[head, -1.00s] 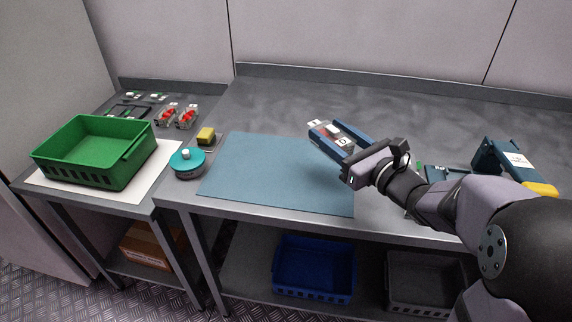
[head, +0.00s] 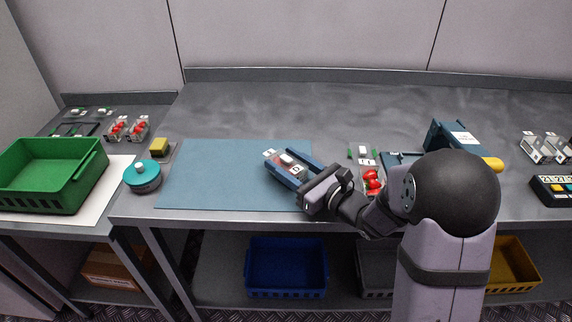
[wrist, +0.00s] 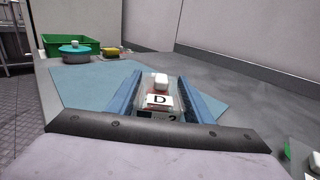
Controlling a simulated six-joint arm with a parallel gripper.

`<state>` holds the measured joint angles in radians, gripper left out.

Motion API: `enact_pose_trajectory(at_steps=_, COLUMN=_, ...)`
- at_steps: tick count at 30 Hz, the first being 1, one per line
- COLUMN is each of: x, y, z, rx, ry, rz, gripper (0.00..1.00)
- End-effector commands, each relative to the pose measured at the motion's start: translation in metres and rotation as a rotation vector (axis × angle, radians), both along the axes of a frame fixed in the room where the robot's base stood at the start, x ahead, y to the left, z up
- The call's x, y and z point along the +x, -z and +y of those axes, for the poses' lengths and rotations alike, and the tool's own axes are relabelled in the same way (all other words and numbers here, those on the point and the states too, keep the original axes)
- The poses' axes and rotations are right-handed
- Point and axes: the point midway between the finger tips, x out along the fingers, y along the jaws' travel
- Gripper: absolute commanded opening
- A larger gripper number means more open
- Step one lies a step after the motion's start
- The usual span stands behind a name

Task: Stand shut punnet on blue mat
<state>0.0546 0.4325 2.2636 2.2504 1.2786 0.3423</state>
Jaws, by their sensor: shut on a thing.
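My gripper (head: 286,166) is shut on a clear punnet (wrist: 160,108), its blue fingers along both sides. The punnet has a white block on its lid and a label reading D; some red shows through its wall in the wrist view. In the head view the held punnet (head: 288,160) is over the right part of the blue mat (head: 215,185). I cannot tell whether its base touches the mat. The mat also shows in the wrist view (wrist: 80,85), and its left and middle parts are bare.
A turquoise-lidded round pot (head: 143,177) and a yellow sponge (head: 160,147) stand left of the mat. A green crate (head: 50,177) is further left. Right of my gripper are an open punnet with red berries (head: 372,180) and a dark blue device (head: 452,138).

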Motion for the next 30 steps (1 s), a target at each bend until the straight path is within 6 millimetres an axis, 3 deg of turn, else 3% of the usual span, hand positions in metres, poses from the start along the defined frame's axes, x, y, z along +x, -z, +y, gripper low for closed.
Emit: enact_pose_trajectory(at_steps=30, x=-0.002, y=0.026, z=0.000, rx=-0.005, ry=-0.001, rz=0.012, gripper=0.21)
